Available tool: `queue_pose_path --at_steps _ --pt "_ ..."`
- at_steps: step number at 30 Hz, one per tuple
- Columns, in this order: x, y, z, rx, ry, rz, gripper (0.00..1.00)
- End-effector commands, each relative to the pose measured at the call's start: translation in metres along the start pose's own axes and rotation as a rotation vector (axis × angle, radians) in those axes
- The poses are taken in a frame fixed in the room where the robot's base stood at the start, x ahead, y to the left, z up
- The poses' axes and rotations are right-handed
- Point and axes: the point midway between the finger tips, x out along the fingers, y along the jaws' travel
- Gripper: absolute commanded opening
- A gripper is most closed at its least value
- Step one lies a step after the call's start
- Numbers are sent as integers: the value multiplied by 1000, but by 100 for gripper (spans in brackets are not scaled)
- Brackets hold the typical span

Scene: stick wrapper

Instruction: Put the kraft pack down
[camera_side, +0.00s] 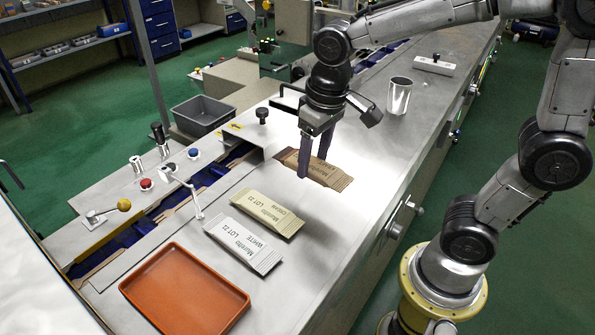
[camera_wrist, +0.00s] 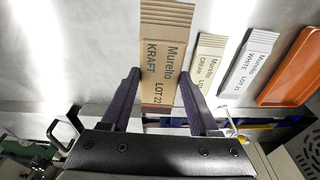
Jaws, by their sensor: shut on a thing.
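The kraft pack (camera_side: 327,174) is a brown pack with a ribbed end, in the side view at the right of the other packs. The wrist view shows its printed face (camera_wrist: 166,60), reading "Murelto KRAFT LOT 22". My gripper (camera_side: 314,168) points down, with one dark finger on each side of the pack, shut on it. The fingers (camera_wrist: 159,76) also flank it in the wrist view. The pack lies roughly flat over the steel top; I cannot tell whether it touches it. The near finger hides part of it.
A cream pack (camera_side: 267,213) and a white pack (camera_side: 243,246) lie side by side on the steel table (camera_side: 345,230). A bent rod (camera_side: 190,190) rises near the blue channel.

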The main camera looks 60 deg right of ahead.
Motion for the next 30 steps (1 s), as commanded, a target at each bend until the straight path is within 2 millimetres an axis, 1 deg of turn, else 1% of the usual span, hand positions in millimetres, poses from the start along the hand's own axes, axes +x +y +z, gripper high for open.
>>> queue_pose_path --at_steps 1,2,3,6,12,15,19,25,28,30 --pt "-15 2 7 0 8 -2 9" --pt "-21 3 13 -1 7 -2 9" --pt "-26 5 23 -1 6 -2 9" --pt "-38 9 44 -1 5 -2 9" --pt "-57 15 74 -1 3 -1 9" --pt "-63 17 83 -1 1 -1 9" --pt "-66 18 89 0 1 0 9" --pt "-67 18 90 28 -1 4 9" --pt "-69 19 88 90 -1 13 9" --pt "-74 18 80 151 0 23 9"
